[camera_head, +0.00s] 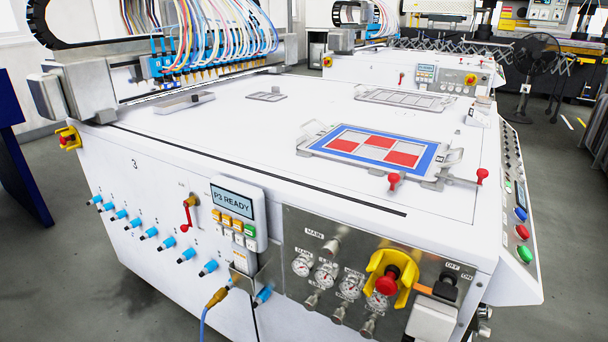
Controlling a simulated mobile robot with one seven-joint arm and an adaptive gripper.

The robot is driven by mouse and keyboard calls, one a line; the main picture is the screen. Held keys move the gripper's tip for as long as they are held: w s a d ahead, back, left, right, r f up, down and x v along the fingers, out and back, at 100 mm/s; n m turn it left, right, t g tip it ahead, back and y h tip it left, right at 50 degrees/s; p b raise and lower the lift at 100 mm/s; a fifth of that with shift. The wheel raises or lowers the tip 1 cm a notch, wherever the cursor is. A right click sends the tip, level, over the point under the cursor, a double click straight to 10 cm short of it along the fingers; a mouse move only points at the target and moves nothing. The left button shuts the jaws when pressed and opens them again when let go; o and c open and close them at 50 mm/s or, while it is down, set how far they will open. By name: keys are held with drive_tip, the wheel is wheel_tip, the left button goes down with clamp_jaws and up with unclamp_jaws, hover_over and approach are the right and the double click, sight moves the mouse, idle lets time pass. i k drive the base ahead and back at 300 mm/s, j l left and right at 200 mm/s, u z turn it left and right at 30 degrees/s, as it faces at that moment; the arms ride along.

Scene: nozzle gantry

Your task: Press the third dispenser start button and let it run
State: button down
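A large white gantry machine with the number 3 (135,164) on its front fills the view. A control box (236,216) on its front has a display (232,199) that reads "P3 READY". Below the display are rows of small orange buttons (237,223) and pale and green buttons (250,230); their labels are too small to read. The slanted side panel at the right carries a blue button (520,214), a red button (522,232) and a large green button (524,254). I cannot tell from labels which is the start button. My gripper is not in view.
A yellow-collared red emergency stop (388,280) and gauges (326,274) sit on the metal front panel. A red-handled lever (188,214) and blue nozzles (186,255) stick out further left. A blue hose (204,322) hangs below the box. The grey floor (60,285) is clear at left.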

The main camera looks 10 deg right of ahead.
sight(524, 253)
drive_tip(key=z, duration=1.45)
